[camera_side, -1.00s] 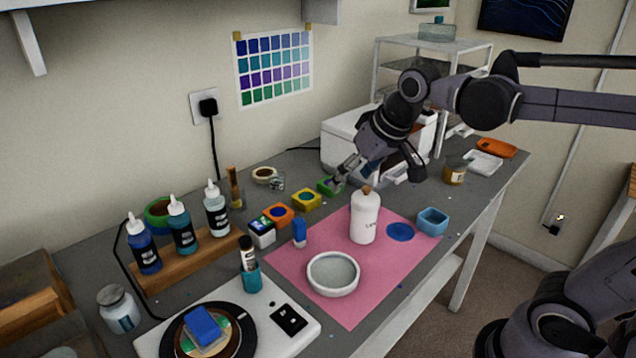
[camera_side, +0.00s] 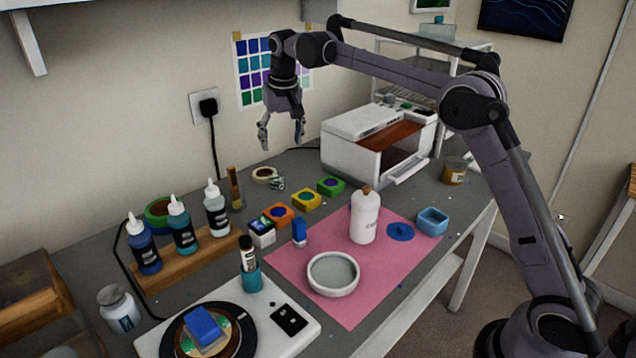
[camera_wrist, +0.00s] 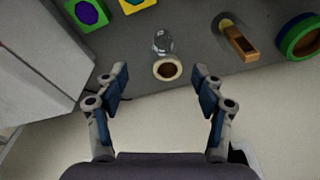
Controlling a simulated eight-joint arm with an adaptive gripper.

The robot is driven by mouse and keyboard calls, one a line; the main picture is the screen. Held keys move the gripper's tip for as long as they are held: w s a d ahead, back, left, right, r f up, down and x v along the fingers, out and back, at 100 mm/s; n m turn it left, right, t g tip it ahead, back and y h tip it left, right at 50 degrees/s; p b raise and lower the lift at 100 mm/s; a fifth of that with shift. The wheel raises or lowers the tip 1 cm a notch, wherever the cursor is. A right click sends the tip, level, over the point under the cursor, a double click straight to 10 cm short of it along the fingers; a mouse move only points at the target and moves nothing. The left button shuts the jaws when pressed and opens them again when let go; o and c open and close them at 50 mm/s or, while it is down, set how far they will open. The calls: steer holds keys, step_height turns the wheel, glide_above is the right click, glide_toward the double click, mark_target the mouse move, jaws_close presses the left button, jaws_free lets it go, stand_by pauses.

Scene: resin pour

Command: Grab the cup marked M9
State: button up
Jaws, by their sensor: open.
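I cannot read an M9 mark on anything in either view. Small square cups stand in a row in the side view: an orange cup (camera_side: 278,215), a yellow cup (camera_side: 306,199) and a green cup (camera_side: 330,186). In the wrist view the green cup (camera_wrist: 87,12) and part of the yellow cup (camera_wrist: 137,4) show at the top left. My gripper (camera_side: 281,147) is open and empty, pointing down, high above the back of the table. In the wrist view my gripper (camera_wrist: 162,78) has its fingers apart, with a tan ring (camera_wrist: 158,75) seen between them.
A white box-shaped machine (camera_side: 350,154) stands right of the green cup. A white bottle (camera_side: 365,222) and bowl (camera_side: 333,289) stand on a pink mat (camera_side: 345,313). Dropper bottles (camera_side: 183,232) fill a wooden rack at left. A clear glass piece (camera_wrist: 163,42) lies near the ring.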

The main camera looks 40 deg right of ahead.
step_height(320, 180, down, 2)
steer(key=w, duration=0.2)
glide_above(277, 174)
steer(key=s+a, duration=0.1)
steer(key=s, duration=0.2)
step_height(277, 174, down, 5)
steer(key=shift+a+f, duration=0.15)
steer(key=shift+f, duration=0.05)
steer(key=f, duration=0.2)
steer(key=w+f, duration=0.1)
steer(key=shift+w+f, duration=0.2)
steer(key=shift+f, duration=0.85)
steer(key=shift+c, duration=0.3)
steer(key=c, duration=0.9)
